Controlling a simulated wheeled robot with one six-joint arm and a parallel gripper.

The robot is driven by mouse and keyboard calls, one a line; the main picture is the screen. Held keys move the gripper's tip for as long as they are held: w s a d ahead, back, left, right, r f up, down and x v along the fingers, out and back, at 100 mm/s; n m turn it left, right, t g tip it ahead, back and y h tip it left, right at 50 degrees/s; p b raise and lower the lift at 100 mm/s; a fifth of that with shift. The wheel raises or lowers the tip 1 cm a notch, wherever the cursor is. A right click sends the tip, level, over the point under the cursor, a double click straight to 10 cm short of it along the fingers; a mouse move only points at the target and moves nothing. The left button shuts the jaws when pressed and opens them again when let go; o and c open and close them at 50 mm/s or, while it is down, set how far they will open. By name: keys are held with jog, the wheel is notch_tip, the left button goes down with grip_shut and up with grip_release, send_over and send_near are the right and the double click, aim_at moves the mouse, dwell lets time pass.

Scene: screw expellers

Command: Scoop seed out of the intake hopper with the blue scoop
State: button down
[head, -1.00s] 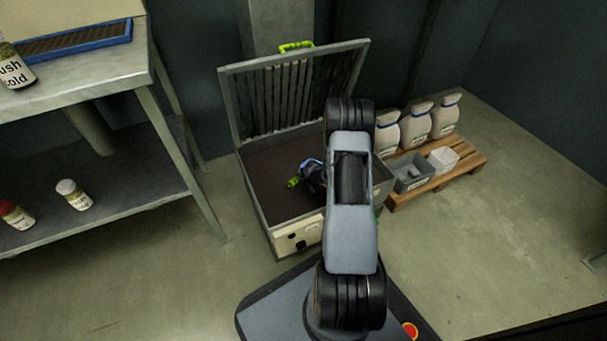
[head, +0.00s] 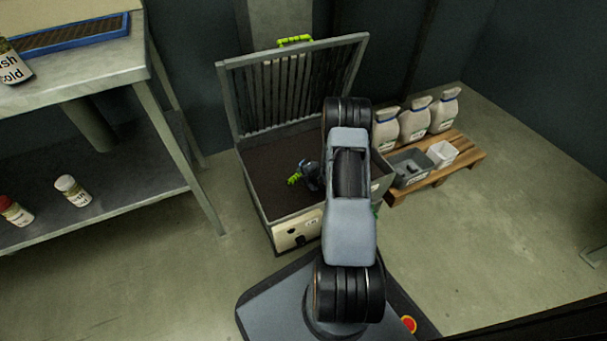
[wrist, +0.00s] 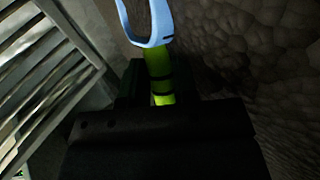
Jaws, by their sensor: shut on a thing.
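The intake hopper (head: 252,195) is a metal box with its slatted grate lid raised at the back. Dark brown seed (head: 268,165) fills it. My gripper (head: 312,178) is inside the hopper's walls, low over the seed, partly hidden by my arm. A lime-green piece (head: 294,179) sticks out to its left. In the wrist view my gripper (wrist: 160,94) is shut on the scoop's lime-green handle (wrist: 161,68). A light blue part of the scoop (wrist: 155,40) shows beyond it; the rest is cut off by the picture's top edge. I cannot tell whether it holds seed.
A metal shelf table (head: 150,75) with bottles (head: 73,190) and a blue-framed tray (head: 75,39) stands left.

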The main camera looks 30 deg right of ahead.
jog(key=shift+f, duration=1.55)
dwell(0.6)
